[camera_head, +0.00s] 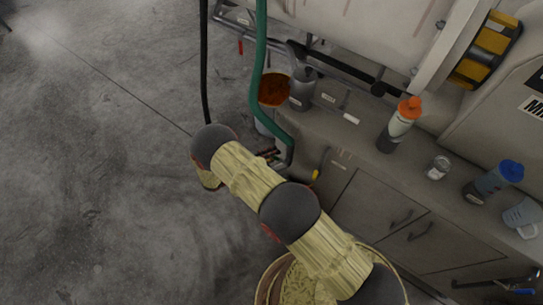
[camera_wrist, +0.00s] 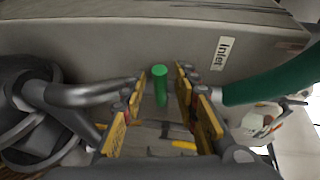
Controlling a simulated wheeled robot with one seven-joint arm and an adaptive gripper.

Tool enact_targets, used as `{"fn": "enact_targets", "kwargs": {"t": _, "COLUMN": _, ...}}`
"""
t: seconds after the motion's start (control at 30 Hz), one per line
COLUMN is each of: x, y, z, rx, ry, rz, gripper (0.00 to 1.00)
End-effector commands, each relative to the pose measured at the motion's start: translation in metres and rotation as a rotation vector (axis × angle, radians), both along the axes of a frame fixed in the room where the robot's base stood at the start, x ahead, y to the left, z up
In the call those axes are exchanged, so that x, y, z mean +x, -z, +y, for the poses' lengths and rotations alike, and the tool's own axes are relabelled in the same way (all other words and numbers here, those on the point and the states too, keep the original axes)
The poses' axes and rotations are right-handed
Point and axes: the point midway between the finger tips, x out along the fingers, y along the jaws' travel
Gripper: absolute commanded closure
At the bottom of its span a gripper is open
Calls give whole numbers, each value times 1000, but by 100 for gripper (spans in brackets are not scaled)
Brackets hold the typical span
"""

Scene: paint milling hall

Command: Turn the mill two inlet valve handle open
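In the wrist view, a label reading "Inlet" (camera_wrist: 222,53) is on the grey face ahead. A short green cylinder (camera_wrist: 160,86), which looks like the valve handle, stands out below and left of the label. My gripper (camera_wrist: 161,100) is open, with its yellow-padded fingers on either side of the green cylinder. Gaps show on both sides, so I see no firm grip. I cannot tell how far the handle is turned. In the head view my gripper is mostly hidden behind my arm, beside the bench end, and the handle cannot be made out.
A green hose (camera_head: 258,85) hangs down to the bench end; it also shows at right in the wrist view (camera_wrist: 275,80). An orange-topped bottle (camera_head: 400,125), a grey bottle (camera_head: 302,90) and a blue-capped bottle (camera_head: 492,182) stand on the bench. Floor at left is clear.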

Motion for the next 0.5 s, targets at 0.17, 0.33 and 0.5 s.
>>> {"fn": "enact_targets", "kwargs": {"t": 0.17, "x": 0, "y": 0, "z": 0, "rx": 0, "ry": 0, "rz": 0, "gripper": 74}}
{"fn": "enact_targets", "kwargs": {"t": 0.33, "x": 0, "y": 0, "z": 0, "rx": 0, "ry": 0, "rz": 0, "gripper": 84}}
{"fn": "enact_targets", "kwargs": {"t": 0.5, "x": 0, "y": 0, "z": 0, "rx": 0, "ry": 0, "rz": 0, "gripper": 94}}
